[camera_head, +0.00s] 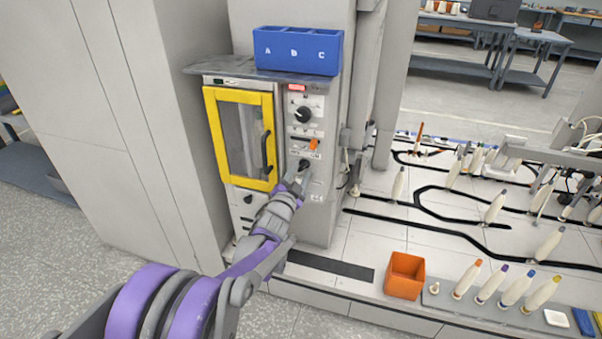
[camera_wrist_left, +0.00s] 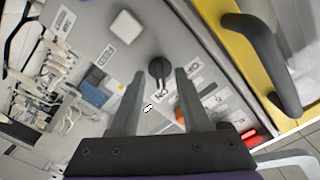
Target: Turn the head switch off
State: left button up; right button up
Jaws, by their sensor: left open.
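The control panel (camera_head: 318,105) stands right of the yellow-framed door in the head view. It carries an upper black knob (camera_head: 302,114), an orange switch (camera_head: 313,144) and a lower black switch (camera_head: 304,164). The panel's lettering is too small to read, so I cannot tell which is the head switch. My left gripper (camera_head: 300,180) is at the lower black switch. In the left wrist view my left gripper (camera_wrist_left: 160,78) is open, with the black switch (camera_wrist_left: 160,67) showing between its fingertips. I cannot tell whether they touch it. The orange switch (camera_wrist_left: 180,115) is partly hidden by the right finger.
The yellow door (camera_head: 213,135) has a black handle (camera_wrist_left: 277,60) close to the panel. A blue bin (camera_head: 297,60) marked A, B, C sits on the shelf above. An orange box (camera_head: 404,277) and several bobbins stand to the right. A red display (camera_wrist_left: 248,133) is lit.

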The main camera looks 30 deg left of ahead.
pick_arm(q)
jog(key=shift+w+a, duration=0.15)
jog(key=shift+w, duration=0.3)
jog(key=shift+c, duration=0.3)
grip_shut()
